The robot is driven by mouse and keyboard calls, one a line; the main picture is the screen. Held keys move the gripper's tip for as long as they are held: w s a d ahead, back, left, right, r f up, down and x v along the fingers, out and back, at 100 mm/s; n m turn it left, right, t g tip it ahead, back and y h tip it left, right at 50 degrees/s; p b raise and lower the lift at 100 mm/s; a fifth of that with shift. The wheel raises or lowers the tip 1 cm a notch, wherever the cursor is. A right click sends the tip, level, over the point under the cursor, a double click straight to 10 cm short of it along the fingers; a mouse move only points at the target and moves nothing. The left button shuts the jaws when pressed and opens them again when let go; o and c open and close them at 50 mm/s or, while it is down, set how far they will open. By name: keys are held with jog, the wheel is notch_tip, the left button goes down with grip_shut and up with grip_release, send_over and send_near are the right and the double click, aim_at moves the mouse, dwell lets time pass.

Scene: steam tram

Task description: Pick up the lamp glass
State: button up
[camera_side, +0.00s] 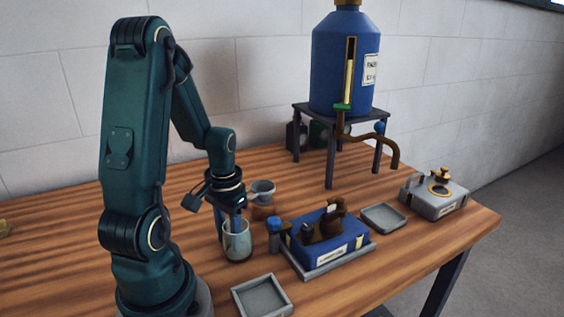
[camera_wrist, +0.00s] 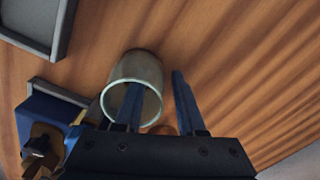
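The lamp glass (camera_side: 238,249), a pale, greenish cup-like cylinder, stands upright on the wooden table beside my arm. In the wrist view its round open mouth faces the camera, and its side wall shows (camera_wrist: 135,66). My gripper (camera_side: 228,226) points down at the glass from above. Its two blue fingers (camera_wrist: 157,82) are apart. One finger appears to reach into the mouth, and the other is outside, past the right wall in the wrist view. A gap shows between the outer finger and the glass. Whether the inner finger touches the wall cannot be told.
A blue box in a grey tray (camera_side: 311,275) stands right of the glass, with a small blue-capped item (camera_side: 274,228) between. A grey bowl (camera_side: 263,188) is behind. An empty square tray (camera_side: 262,296) lies in front. A blue tank (camera_side: 345,75) stands on a stool at the back.

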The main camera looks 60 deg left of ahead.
grip_shut()
dwell(1.5)
